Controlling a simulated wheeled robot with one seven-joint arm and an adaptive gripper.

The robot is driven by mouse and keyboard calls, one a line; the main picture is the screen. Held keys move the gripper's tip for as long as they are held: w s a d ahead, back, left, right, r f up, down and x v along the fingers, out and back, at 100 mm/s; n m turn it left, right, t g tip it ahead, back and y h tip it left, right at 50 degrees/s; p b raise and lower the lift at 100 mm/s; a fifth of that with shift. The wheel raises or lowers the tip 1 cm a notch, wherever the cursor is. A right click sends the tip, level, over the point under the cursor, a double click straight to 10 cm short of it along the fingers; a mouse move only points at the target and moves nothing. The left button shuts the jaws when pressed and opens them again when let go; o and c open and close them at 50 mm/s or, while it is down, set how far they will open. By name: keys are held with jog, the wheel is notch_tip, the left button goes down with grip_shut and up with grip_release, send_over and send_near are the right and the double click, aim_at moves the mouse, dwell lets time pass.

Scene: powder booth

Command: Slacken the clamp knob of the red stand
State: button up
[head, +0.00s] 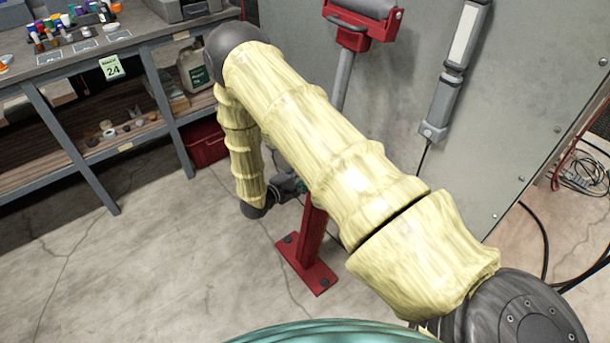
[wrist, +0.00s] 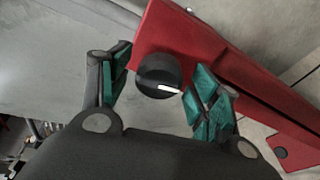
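The red stand (head: 313,232) stands on the floor behind my arm in the head view, with a roller head (head: 362,22) on a grey post. Its red column (wrist: 225,65) runs slantwise across the wrist view. The clamp knob (wrist: 158,74) is black and round with a white mark, and sits on the column's face. My gripper (wrist: 158,88) is open, with one teal-padded finger on each side of the knob. Gaps show between the pads and the knob. In the head view my gripper (head: 288,187) is mostly hidden by my sleeved arm, and the knob is hidden.
A workbench (head: 125,45) with bottles and a lower shelf stands at the left. A red crate (head: 205,143) is on the floor beside it. A grey booth wall (head: 510,100) rises behind the stand. Black cables (head: 545,240) lie at the right. The floor at front left is clear.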

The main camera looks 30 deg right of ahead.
jog(key=v, duration=1.2)
jog(key=shift+d, duration=0.1)
dwell(0.4)
